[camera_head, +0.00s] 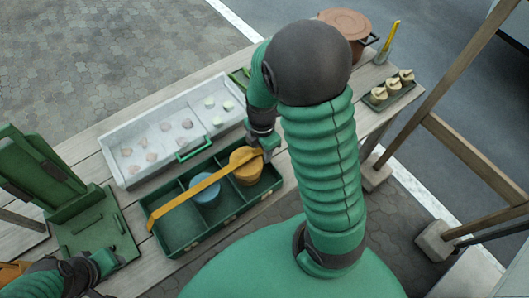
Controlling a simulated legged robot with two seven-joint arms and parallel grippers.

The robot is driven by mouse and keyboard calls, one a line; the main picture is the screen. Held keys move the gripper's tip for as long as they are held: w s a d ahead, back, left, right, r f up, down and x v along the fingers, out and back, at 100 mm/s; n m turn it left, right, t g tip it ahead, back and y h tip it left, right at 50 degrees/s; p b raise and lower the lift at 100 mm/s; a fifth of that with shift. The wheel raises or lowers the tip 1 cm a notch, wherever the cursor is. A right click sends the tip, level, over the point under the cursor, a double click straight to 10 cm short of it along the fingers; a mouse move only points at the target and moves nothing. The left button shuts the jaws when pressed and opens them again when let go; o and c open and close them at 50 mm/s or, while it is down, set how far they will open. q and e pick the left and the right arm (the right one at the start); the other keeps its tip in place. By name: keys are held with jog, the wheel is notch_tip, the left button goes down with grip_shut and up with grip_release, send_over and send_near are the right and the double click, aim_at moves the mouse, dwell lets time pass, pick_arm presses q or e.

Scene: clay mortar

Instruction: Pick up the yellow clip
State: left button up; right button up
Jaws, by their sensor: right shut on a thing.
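The yellow clip (190,194) is a long flat strip lying slantwise over the green compartment tray (187,245). Its upper right end meets my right gripper (264,145), which is shut on it. The fingertips are small and partly hidden by my arm. I cannot tell whether the strip is clear of the tray's dividers or rests on them. My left gripper (113,258) is at the lower left by a green stand, away from the clip; its fingers are too small to read.
The tray holds a blue round piece (206,191) and yellow round pieces (246,169). Behind it is a white tray (122,176) with several small lumps. A green stand (88,222) is at left. A brown pot (345,22) and a small green tray (390,95) stand far right.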

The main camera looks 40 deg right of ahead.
jog(key=shift+r, duration=0.15)
jog(key=shift+c, duration=0.3)
notch_tip(320, 180, up, 14)
jog(key=p, duration=0.6)
jog(key=shift+r, duration=0.15)
